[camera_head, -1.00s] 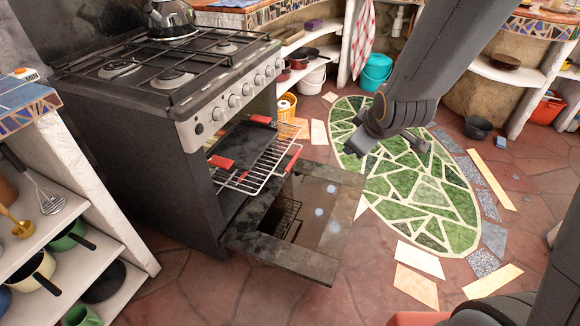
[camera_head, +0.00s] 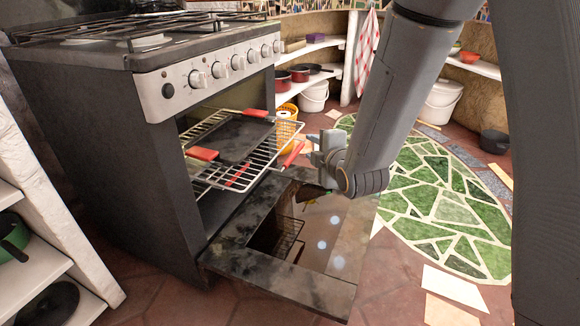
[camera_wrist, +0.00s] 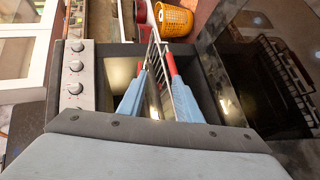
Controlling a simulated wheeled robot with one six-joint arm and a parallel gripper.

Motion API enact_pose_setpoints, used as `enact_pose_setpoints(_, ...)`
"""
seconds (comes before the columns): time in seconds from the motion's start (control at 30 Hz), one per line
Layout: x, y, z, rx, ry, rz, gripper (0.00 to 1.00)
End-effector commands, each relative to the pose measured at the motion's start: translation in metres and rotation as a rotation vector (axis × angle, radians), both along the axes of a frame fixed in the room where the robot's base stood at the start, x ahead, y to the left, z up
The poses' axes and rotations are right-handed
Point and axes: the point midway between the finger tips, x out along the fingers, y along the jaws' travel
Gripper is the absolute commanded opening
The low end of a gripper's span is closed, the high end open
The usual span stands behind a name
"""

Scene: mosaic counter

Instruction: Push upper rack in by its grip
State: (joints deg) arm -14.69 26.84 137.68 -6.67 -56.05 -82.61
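The upper rack (camera_head: 262,160) is a wire shelf sticking partway out of the open oven. It carries a dark tray (camera_head: 232,138) with red handles at its ends. A red grip (camera_head: 293,154) sits on the rack's front edge. My gripper (camera_head: 324,158) is just to the right of that edge, above the open oven door. In the wrist view my two blue fingers (camera_wrist: 157,68) are apart, with the rack's wires (camera_wrist: 158,45) seen edge-on between them. A red grip (camera_wrist: 171,64) shows by the right finger's tip; contact cannot be told.
The oven door (camera_head: 300,280) is folded down below the rack, with a dark reflective inner face. The stove (camera_head: 130,150) stands at the left. Green patterned floor (camera_head: 440,200) lies open at the right.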

Motion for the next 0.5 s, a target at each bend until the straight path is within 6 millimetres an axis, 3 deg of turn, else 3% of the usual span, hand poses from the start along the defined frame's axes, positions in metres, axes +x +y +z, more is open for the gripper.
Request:
enact_pose_setpoints(0.03,0.007,0.006,-0.020,-0.020,-0.032,0.021,0.32)
enact_pose_setpoints(0.2,0.020,0.023,-0.045,-0.082,-0.148,0.078,0.32)
enact_pose_setpoints(0.5,0.028,0.036,-0.061,-0.138,-0.252,0.121,0.32)
